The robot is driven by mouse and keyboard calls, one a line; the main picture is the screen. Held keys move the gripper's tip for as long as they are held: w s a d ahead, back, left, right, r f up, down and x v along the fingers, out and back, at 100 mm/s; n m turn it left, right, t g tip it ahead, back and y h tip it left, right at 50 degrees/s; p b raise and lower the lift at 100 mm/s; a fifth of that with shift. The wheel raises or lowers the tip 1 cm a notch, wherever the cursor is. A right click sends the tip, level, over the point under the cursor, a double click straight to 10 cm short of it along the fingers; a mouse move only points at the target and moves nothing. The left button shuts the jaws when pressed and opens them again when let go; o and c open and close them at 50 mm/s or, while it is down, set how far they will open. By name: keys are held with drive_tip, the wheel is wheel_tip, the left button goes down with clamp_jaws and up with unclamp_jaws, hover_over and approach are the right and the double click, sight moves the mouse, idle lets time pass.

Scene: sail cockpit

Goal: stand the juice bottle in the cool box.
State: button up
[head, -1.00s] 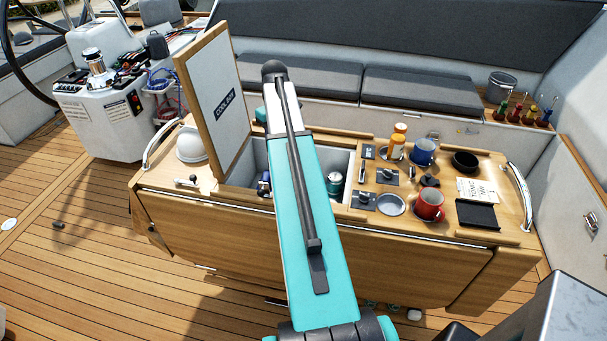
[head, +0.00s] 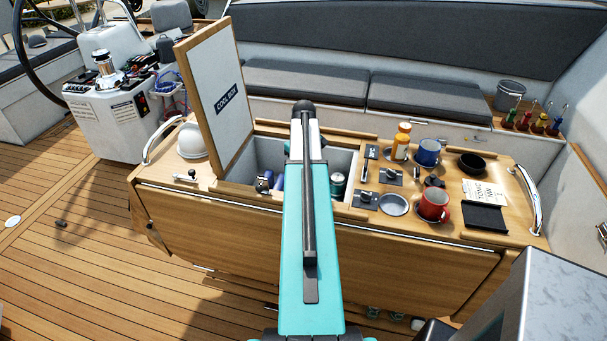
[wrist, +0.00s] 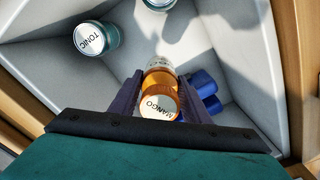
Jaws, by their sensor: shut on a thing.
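In the wrist view my gripper (wrist: 162,88) is shut on an orange bottle (wrist: 165,84) with a white top marked MANGO, which I take as the juice bottle. The bottle is between the two dark fingers, over the inside of the cool box (wrist: 235,40). I cannot tell whether its base touches the floor. In the head view the cool box (head: 345,160) is open, its lid (head: 212,95) upright at the left. There my arm hides the gripper and the held bottle.
A tonic can (wrist: 92,38) and another can (wrist: 158,4) stand in the box. Blue objects (wrist: 204,92) lie close right of the held bottle. An orange bottle (head: 402,142), a blue mug (head: 428,152) and a red mug (head: 433,205) stand on the table right of the box.

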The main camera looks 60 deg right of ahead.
drive_tip(key=shift+s+d, duration=0.1)
drive_tip(key=shift+s, duration=0.1)
drive_tip(key=shift+f, duration=0.15)
drive_tip(key=shift+d+f, duration=0.1)
drive_tip(key=shift+f, duration=0.05)
drive_tip(key=shift+f+b, duration=2)
drive_tip(key=shift+f, duration=1.1)
drive_tip(key=shift+s+f, duration=0.1)
drive_tip(key=shift+f, duration=0.45)
drive_tip(key=o, duration=1.5)
drive_tip(key=shift+c, duration=0.2)
drive_tip(key=shift+r+b, duration=1.75)
drive_tip(key=shift+r, duration=5.15)
